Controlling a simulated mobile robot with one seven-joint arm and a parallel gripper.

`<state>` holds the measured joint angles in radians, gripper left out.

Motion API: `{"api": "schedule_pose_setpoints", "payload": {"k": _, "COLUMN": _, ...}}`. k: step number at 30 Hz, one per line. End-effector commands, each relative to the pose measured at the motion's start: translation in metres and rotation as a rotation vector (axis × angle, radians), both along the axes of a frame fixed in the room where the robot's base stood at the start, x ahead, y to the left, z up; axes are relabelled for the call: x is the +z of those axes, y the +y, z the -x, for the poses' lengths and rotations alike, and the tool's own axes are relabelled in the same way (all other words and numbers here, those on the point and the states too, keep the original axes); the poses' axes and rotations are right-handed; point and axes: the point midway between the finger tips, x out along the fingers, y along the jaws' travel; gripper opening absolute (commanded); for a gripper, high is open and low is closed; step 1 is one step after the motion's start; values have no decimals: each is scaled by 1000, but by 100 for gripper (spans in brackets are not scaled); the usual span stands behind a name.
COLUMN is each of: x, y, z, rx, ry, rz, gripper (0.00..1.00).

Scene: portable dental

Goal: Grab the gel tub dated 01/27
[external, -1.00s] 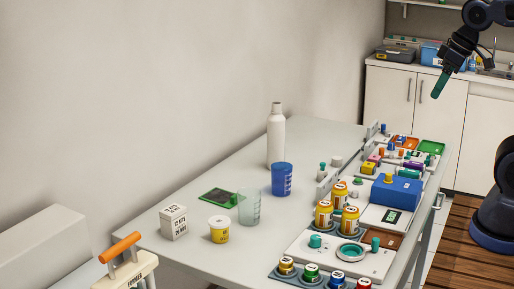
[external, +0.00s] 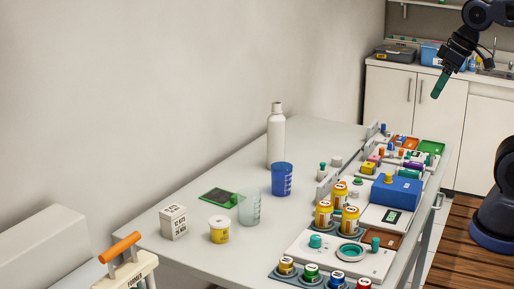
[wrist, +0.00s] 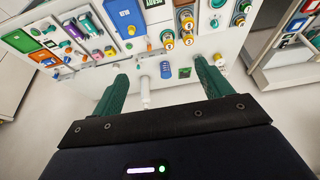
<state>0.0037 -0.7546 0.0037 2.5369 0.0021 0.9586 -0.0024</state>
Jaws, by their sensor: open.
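Several orange-yellow tubs with white lids stand in a grey holder at the table's right side, one of them here (external: 324,213); they also show at the top of the wrist view (wrist: 187,24). A separate yellow tub with a white lid (external: 219,230) stands on the open table beside a white box. The dates on the tubs are too small to read, so I cannot tell which is 01/27. My gripper (external: 439,86) is high above the far right, well away from all tubs. In the wrist view its green fingers (wrist: 161,70) are apart with nothing held between them.
A white bottle (external: 276,137), blue cup (external: 281,179), clear cup (external: 249,206) and white box (external: 173,222) stand on the table. A blue box (external: 397,190) and crowded trays line its right side. The table's middle left is mostly clear.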

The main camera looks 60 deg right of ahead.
Motion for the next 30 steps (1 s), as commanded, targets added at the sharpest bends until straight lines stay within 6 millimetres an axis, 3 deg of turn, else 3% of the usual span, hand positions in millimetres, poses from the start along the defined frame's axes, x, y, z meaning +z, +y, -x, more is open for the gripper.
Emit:
{"api": "schedule_pose_setpoints", "payload": {"k": 8, "x": 0, "y": 0, "z": -1, "rx": 4, "ry": 0, "rz": 2, "gripper": 79}}
{"api": "schedule_pose_setpoints", "payload": {"k": 13, "x": 4, "y": 2, "z": -17, "rx": 70, "ry": 13, "rz": 44, "gripper": 79}}
{"api": "schedule_pose_setpoints", "payload": {"k": 22, "x": 9, "y": 12, "z": -88, "rx": 371, "ry": 60, "rz": 224, "gripper": 79}}
{"api": "schedule_pose_setpoints", "payload": {"k": 30, "x": 2, "y": 33, "z": -158, "rx": 667, "ry": 106, "rz": 381, "gripper": 79}}
